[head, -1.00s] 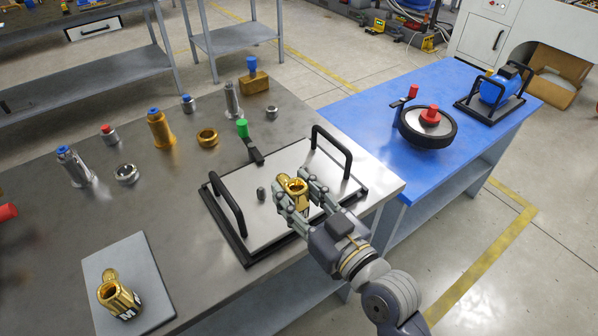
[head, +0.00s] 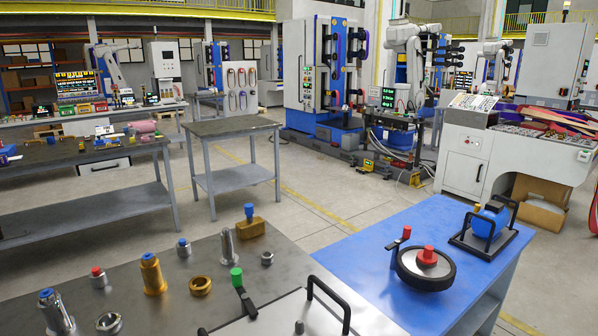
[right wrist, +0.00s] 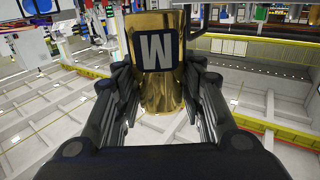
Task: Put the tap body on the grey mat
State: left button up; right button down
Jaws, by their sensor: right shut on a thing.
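A shiny brass tap body (right wrist: 165,100) fills the middle of the right wrist view. A dark label on it bears a white letter that reads as W, or as M upside down. My right gripper (right wrist: 158,74) is shut on it, with a finger on each side. Only the hall and its floor show behind it, with no table or tray under it in that view. Neither gripper shows in the head view. The grey mat is outside both current views.
The fixture tray (head: 262,320) shows in part at the bottom of the head view, with a black handle (head: 328,296). Several fittings stand on the metal table, among them a gold one (head: 152,275). The blue table (head: 365,245) carries a black wheel (head: 426,270) and a blue pump (head: 489,222).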

jog(key=shift+s+d+m+h, duration=0.3)
jog(key=shift+s+d, duration=0.25)
jog(key=shift+d, duration=0.25)
jog(key=w+a+r+n+g+y, duration=0.1)
jog(key=w+a+r+n+y, duration=0.1)
jog(key=a, duration=0.8)
jog(key=w+a+r+n+g+y, duration=0.2)
jog(key=w+a+n+y, duration=0.3)
jog(key=a+y, duration=0.3)
jog(key=shift+w+a+r+y, duration=0.3)
jog(key=shift+w+a+r, duration=0.25)
jog(key=shift+a, duration=0.65)
jog(key=w, duration=0.5)
jog(key=w+d+f, duration=0.1)
jog(key=w, duration=0.4)
jog(key=w+p, duration=0.1)
jog(key=w, duration=0.5)
jog(key=shift+d+f, duration=0.25)
jog(key=shift+f, duration=0.1)
notch_tip(320, 180, down, 2)
jog(key=shift+s+f, duration=0.1)
jog(key=shift+f, duration=0.3)
